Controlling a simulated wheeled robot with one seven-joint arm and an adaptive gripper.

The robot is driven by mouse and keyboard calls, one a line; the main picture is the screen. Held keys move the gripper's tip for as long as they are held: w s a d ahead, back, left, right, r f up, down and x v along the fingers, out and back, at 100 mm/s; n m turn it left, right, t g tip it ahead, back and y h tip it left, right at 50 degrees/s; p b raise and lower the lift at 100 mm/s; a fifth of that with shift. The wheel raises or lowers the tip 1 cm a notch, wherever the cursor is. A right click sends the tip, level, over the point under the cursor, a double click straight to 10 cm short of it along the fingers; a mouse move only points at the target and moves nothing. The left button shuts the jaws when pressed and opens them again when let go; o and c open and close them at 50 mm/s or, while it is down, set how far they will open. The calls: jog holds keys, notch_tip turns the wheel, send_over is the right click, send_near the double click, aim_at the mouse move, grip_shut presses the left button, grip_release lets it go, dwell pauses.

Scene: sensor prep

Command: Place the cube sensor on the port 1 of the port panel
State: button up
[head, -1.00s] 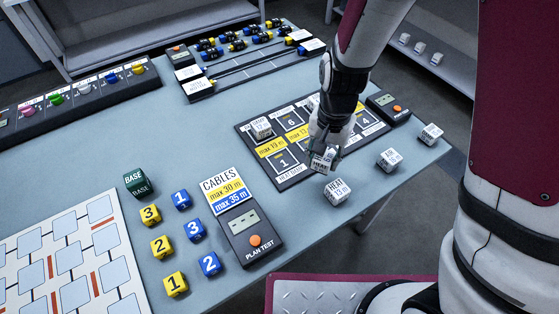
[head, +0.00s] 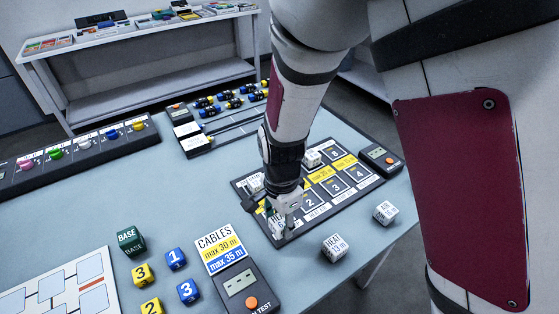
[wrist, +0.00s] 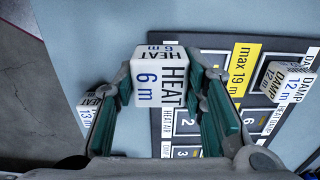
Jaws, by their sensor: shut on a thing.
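My gripper (head: 280,218) is shut on a white cube sensor. The wrist view shows this cube (wrist: 160,82) between the green finger pads, with "HEAT 6 m" on its faces. In the head view the arm and fingers partly hide it. The black port panel (head: 324,195) lies on the table, with numbered ports and yellow "max" labels. My gripper is over the panel's near-left corner and covers port 1. Ports 2, 3 and 4 show to its right. I cannot tell whether the cube touches the panel.
A "HEAT 13 m" cube (head: 334,247) and another white cube (head: 385,212) lie near the table's front edge. A plan test device (head: 240,285) stands left of them.

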jog(key=w, duration=0.6)
jog(key=shift+w+a+f, duration=0.3)
jog(key=shift+w+a, duration=0.05)
jog(key=shift+f+b, duration=0.3)
jog(key=shift+f, duration=1.45)
jog(key=shift+f, duration=0.1)
jog(key=o, duration=1.2)
notch_tip(320, 180, up, 12)
jog(key=shift+r+p, duration=0.1)
jog(key=shift+p, duration=0.45)
jog(key=shift+r, duration=0.1)
